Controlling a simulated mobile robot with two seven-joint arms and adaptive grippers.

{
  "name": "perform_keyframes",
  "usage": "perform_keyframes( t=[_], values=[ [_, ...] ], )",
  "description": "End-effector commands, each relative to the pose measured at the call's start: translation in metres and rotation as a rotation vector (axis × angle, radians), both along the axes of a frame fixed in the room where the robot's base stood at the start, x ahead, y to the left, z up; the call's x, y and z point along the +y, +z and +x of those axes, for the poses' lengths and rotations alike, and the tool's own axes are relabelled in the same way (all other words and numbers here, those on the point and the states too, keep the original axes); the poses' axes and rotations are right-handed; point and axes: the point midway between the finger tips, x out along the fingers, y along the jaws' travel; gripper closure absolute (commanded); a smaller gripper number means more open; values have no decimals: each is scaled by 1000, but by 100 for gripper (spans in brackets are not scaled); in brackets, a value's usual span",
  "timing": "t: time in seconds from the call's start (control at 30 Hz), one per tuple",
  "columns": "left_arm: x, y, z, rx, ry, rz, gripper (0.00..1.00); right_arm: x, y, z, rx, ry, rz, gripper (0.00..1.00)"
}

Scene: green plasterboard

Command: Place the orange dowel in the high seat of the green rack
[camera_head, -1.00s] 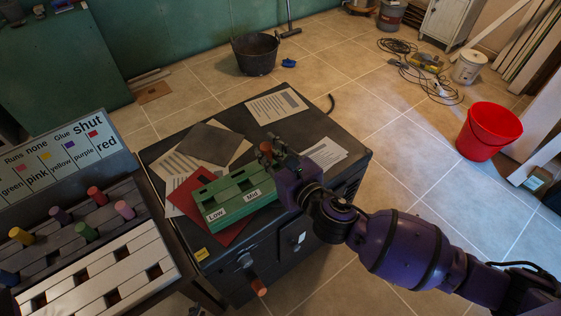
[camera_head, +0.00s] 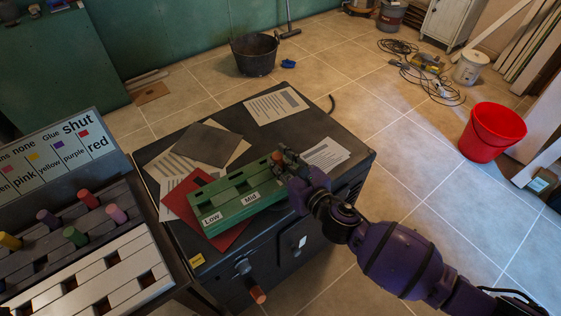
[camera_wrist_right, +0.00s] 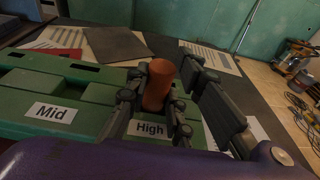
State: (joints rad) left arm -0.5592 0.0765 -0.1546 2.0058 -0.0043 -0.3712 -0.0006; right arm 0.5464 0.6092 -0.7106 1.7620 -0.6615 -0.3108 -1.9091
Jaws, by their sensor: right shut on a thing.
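My right gripper (camera_head: 284,159) is at the rack's right end, shut on the orange dowel (camera_head: 277,156). In the right wrist view the dowel (camera_wrist_right: 159,82) stands nearly upright between the fingers, just behind the High label (camera_wrist_right: 150,128). Its lower end is at the high seat, but fingers hide how deep it sits. My left gripper is out of view.
The cabinet top (camera_head: 313,122) also holds papers (camera_head: 276,106), a red sheet (camera_head: 180,200) and a dark square (camera_head: 208,143). A peg board (camera_head: 40,252) with coloured pegs stands at left. An orange-tipped handle (camera_head: 257,294) sticks out of the cabinet front.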

Motion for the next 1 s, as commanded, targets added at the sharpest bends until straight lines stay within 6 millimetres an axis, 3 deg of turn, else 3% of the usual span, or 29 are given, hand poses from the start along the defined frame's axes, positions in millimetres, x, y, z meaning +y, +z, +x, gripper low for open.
perform_keyframes(
  t=[0.13,0.17,0.3,0.67,1.0],
  values=[
    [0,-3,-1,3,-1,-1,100,0,-4,0,1,0,0,99],
    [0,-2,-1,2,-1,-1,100,0,-4,0,1,0,-1,76],
    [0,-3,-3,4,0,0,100,0,-3,0,0,0,0,60],
    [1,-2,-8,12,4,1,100,0,3,0,-1,-1,0,60],
    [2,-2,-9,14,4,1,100,-34,12,-54,3,0,-2,60]
  ],
)
